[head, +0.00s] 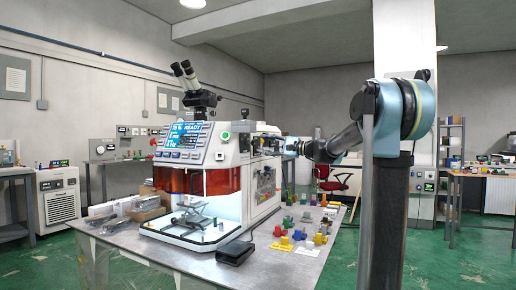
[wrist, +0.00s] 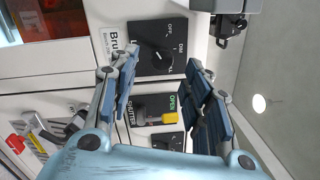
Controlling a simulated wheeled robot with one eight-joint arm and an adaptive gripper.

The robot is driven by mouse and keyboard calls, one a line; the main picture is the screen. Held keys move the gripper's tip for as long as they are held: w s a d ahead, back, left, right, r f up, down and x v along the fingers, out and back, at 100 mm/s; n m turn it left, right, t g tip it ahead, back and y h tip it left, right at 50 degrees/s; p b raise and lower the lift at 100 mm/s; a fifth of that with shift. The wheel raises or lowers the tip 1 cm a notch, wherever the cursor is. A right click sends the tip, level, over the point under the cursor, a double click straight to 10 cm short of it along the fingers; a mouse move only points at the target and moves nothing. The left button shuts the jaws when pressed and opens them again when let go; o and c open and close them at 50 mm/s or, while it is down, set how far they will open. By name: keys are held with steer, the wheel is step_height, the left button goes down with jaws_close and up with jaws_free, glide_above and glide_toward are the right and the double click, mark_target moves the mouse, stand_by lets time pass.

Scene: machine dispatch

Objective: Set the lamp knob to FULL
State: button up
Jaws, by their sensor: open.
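In the wrist view, a black dial plate with a round black knob (wrist: 160,54) sits on the white machine panel. OFF and DIM show beside it, with a third label partly cut off; its name is partly hidden, so I cannot be sure it is the lamp knob. A pale mark shows on the knob, but its exact setting is hard to tell. My gripper (wrist: 158,72) is open, its blue-padded fingers on either side of the view below the knob, with nothing between them. In the head view my gripper (head: 300,147) is at the machine's right side; the knob is not discernible there.
Under the knob in the wrist view is a shutter plate with a yellow-tipped lever (wrist: 168,118), marked OPEN. Another dial (wrist: 172,143) lies below. Red-handled parts (wrist: 16,143) are at left. The machine (head: 225,140) stands on a metal table (head: 190,262) with several small coloured pieces.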

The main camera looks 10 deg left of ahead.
steer(key=shift+v, duration=2.95)
